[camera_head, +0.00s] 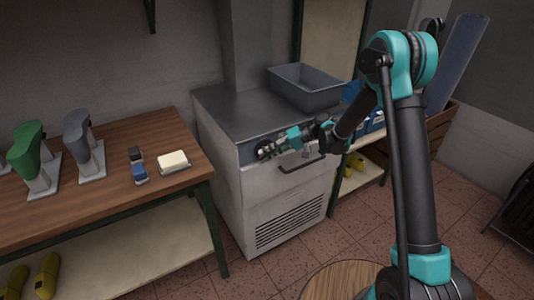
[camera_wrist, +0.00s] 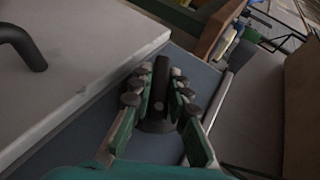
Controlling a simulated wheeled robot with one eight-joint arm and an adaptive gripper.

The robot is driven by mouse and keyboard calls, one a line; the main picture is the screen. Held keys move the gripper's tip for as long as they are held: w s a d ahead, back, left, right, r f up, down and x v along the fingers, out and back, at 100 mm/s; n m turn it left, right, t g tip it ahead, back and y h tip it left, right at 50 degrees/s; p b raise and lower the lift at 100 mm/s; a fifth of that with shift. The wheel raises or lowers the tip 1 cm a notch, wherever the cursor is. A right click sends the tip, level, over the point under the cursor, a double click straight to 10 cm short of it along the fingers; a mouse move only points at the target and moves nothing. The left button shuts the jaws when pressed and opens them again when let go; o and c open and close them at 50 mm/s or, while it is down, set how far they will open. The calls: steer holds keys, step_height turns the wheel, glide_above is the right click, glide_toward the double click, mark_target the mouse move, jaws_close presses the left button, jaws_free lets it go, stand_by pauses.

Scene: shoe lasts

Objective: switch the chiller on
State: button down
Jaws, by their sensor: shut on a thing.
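The chiller (camera_head: 285,200) is a grey metal cabinet with a vent grille low on its front and a blue-grey control strip near its top edge. A dark knob sits on that strip; in the wrist view the knob (camera_wrist: 160,85) has an upright bar on a round base. My gripper (camera_head: 264,152) is at the left end of the strip. In the wrist view my gripper (camera_wrist: 158,95) has its fingers on both sides of the knob's bar and is shut on it. Part of the knob's base is hidden by the fingers.
A dark handle (camera_head: 302,164) sticks out right of the gripper. A grey bin (camera_head: 305,88) stands on the chiller top. The wooden table (camera_head: 120,200) on the left holds green and grey lasts, a brush-like block and a pale block.

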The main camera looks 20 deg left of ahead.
steer(key=t+h, duration=0.2)
steer(key=n+t+h, duration=0.1)
steer(key=t+h, duration=0.1)
steer(key=shift+s+n+h, duration=0.1)
steer(key=shift+n+h, duration=0.2)
steer(key=n+t+h, duration=0.1)
steer(key=t+h, duration=0.2)
steer(key=t, duration=0.1)
steer(key=shift+h, duration=0.3)
stand_by(0.4)
steer(key=c, duration=1.5)
jaws_free()
steer(key=shift+o, duration=0.2)
steer(key=shift+r, duration=0.1)
steer(key=v, duration=1.1)
steer(key=shift+r, duration=0.35)
